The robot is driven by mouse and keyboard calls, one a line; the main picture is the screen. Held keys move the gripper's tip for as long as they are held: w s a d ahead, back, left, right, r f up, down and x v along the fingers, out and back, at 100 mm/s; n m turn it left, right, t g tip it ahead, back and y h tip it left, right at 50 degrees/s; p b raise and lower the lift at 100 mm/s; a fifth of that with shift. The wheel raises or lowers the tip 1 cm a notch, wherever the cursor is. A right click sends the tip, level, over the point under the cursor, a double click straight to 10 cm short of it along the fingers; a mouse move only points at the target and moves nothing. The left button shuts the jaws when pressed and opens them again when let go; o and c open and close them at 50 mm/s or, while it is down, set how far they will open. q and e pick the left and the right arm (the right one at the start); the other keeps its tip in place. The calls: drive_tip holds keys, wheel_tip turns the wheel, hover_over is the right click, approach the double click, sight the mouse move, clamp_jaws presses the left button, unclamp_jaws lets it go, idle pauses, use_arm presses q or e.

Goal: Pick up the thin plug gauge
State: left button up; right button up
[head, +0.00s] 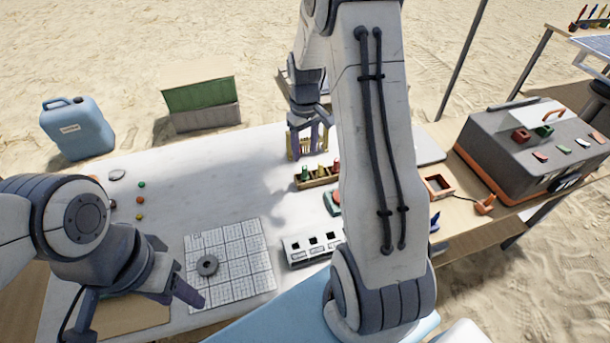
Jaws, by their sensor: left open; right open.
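I cannot make out for certain which thing is the thin plug gauge. A small wooden tray (318,183) right of the table's middle holds several upright colored pegs, including a green one (306,173) and a red one (335,167). My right gripper (308,148) is open and points down behind this tray, at a yellow slatted stand (293,147). I cannot tell whether its fingers touch the stand. My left gripper (140,308) is open and empty at the front left, beside the white grid plate (235,285). A dark ring (207,265) lies on that plate.
A white block with square holes (300,253) stands right of the grid plate, partly behind my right arm. Small colored balls (140,201) lie at the left. A grey toolbox (500,150) and an orange frame (438,186) are at the right. The table's left middle is clear.

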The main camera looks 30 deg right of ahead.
sight(305, 167)
drive_tip(key=f, duration=0.7)
drive_tip(key=shift+s+a, duration=0.2)
drive_tip(key=shift+s, duration=0.05)
clamp_jaws()
